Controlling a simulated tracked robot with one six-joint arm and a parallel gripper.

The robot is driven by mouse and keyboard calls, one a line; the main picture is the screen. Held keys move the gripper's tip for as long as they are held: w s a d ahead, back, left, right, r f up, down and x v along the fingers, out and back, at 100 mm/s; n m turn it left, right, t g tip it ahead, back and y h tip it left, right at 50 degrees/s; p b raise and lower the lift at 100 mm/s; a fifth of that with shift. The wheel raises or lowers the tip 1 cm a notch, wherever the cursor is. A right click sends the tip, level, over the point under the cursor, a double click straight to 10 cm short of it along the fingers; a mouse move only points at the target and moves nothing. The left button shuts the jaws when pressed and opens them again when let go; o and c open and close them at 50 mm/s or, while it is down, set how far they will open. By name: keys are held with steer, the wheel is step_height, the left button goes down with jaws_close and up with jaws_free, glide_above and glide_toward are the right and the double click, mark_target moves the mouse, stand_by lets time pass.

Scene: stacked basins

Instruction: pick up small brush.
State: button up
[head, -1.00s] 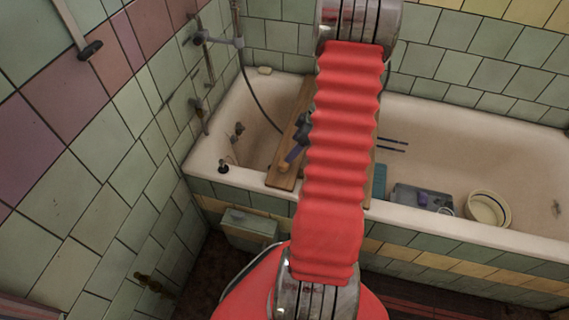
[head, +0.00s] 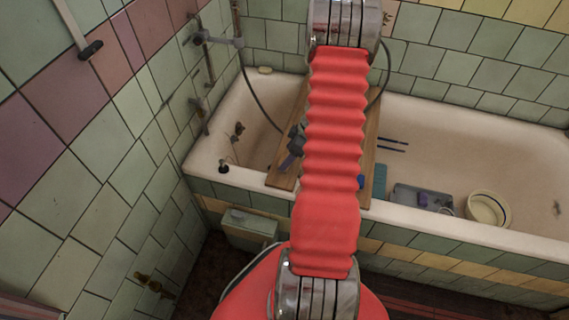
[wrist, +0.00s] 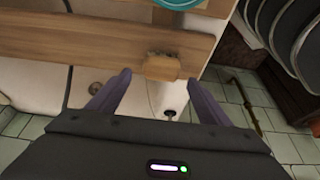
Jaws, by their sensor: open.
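The small brush (wrist: 162,67) shows in the wrist view as a light wooden block with a thin line of bristles, on or at the edge of the wooden boards across the bathtub. My gripper (wrist: 160,82) is open, with one purple finger on each side of the brush's near end, and nothing is held. The fingertips look level with or just short of the brush; I cannot tell their height above it. In the head view my gripper (head: 289,158) is over the left board, partly behind my red arm, and the brush is hidden there.
Wooden boards (head: 283,180) span the tub (head: 470,140). A blue item (head: 361,182) sits on the right board. A grey tray (head: 408,195) with a purple thing and a cream basin (head: 488,209) are in the tub. A teal round thing (wrist: 178,3) is at the wrist view's top.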

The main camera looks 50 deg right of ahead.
steer(key=shift+x, duration=2.2)
steer(key=shift+s, duration=0.2)
steer(key=shift+c, duration=0.2)
steer(key=c, duration=1.1)
steer(key=shift+r, duration=5)
